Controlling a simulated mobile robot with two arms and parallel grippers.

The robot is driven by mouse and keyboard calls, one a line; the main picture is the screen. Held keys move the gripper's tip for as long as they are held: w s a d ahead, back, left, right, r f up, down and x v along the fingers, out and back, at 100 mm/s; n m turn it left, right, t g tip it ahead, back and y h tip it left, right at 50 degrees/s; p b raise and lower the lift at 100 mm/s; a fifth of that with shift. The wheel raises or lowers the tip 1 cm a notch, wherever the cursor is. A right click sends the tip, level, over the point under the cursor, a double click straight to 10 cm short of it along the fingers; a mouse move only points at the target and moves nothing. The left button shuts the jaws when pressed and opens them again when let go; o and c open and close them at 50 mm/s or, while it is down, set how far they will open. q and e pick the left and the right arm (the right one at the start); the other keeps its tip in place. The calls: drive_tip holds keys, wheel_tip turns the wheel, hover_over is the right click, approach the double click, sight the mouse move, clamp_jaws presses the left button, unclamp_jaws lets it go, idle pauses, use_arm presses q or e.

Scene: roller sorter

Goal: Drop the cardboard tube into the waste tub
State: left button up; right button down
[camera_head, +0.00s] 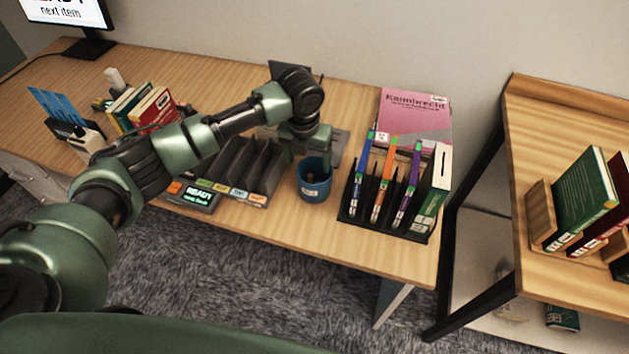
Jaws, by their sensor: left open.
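The waste tub (314,191) is a small blue round bin standing on the wooden table near its front edge. My left gripper (308,160) points down over the tub, with its fingers apart at the height of the rim. No tube shows between the fingers. A small brownish patch shows inside the tub, but I cannot tell whether it is the cardboard tube. The gripper and the rim hide part of the tub's inside. My right gripper is not in view.
A black rack (384,212) with slim colourful books stands right of the tub. A grey slotted sorter (243,165) is to its left, with a small READY display (193,197) in front. A pink book (414,113) lies behind the rack. A second table (560,112) with books is at right.

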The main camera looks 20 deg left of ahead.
use_arm(q)
wheel_tip(320, 180, up, 8)
drive_tip(key=s+b, duration=0.1)
drive_tip(key=shift+f, duration=0.15)
drive_tip(key=shift+s+f, duration=0.1)
drive_tip(key=shift+s, duration=0.05)
idle(0.4)
